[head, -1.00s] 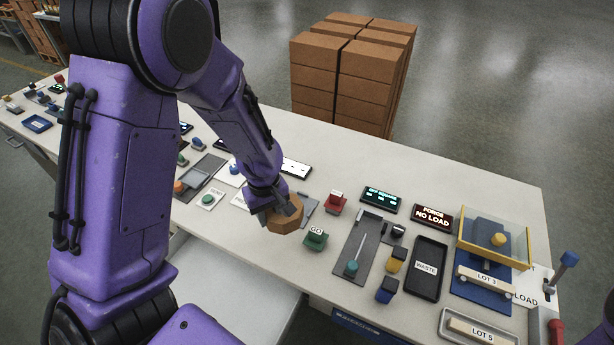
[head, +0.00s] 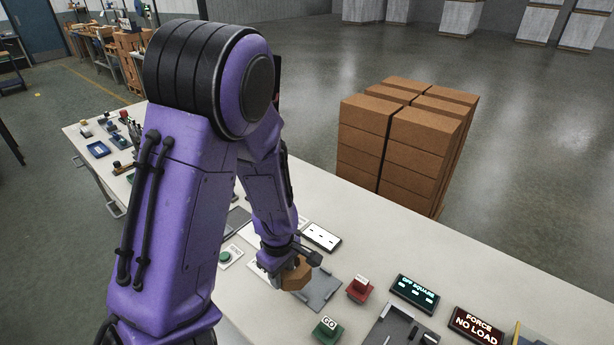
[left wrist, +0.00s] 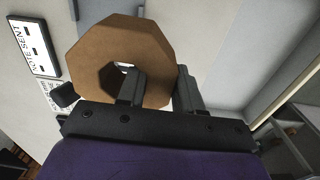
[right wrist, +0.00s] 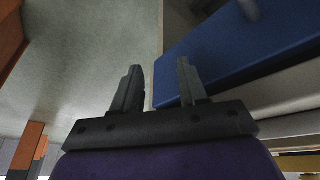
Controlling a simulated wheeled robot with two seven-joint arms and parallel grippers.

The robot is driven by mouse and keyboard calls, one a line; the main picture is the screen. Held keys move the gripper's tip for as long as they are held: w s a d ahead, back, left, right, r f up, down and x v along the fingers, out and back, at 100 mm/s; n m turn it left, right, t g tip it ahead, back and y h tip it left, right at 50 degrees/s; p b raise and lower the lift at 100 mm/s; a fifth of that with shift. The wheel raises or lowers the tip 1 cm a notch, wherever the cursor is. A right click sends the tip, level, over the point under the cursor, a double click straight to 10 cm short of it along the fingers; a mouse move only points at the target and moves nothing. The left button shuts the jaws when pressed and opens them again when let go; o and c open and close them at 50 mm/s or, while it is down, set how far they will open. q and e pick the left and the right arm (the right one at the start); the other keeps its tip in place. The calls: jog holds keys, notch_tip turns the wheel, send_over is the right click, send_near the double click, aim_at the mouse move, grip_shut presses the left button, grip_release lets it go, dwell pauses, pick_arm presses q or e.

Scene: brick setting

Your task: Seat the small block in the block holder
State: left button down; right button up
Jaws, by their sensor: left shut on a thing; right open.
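A brown octagonal block (head: 298,274) with a hole through it is held by my left gripper (head: 285,262) over the table. In the left wrist view the block (left wrist: 90,55) fills the upper middle. One finger of the left gripper (left wrist: 157,88) reaches to the hole and the other lies at the block's right side, so the jaws are shut on its wall. A grey plate (head: 322,291) lies just beyond and partly behind the block; I cannot tell whether it is the block holder. My right gripper (right wrist: 158,75) is open and empty, seen only in the right wrist view.
A red button box (head: 360,289), a green GO box (head: 327,330) and two dark displays (head: 414,294) (head: 477,325) stand to the right. A white-faced sign (head: 322,236) lies behind the gripper. Stacked brown cartons (head: 400,140) stand beyond the table (head: 380,235).

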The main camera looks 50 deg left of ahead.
aim_at(305, 258)
pick_arm(q)
jog(key=w+f, duration=0.2)
jog(key=w+d+f, duration=0.1)
jog(key=w+f, duration=0.1)
jog(key=w+d+f, duration=0.1)
jog(key=w+f, duration=0.1)
jog(key=shift+f, duration=0.15)
notch_tip(305, 258, down, 3)
jog(key=shift+r, duration=0.15)
jog(key=shift+f, duration=0.25)
jog(key=c, duration=0.8)
grip_release()
jog(key=shift+o, duration=0.2)
jog(key=shift+a+f, duration=0.1)
jog(key=shift+f, duration=0.05)
notch_tip(305, 258, up, 12)
jog(key=shift+r+p, duration=0.15)
jog(key=shift+p, duration=0.15)
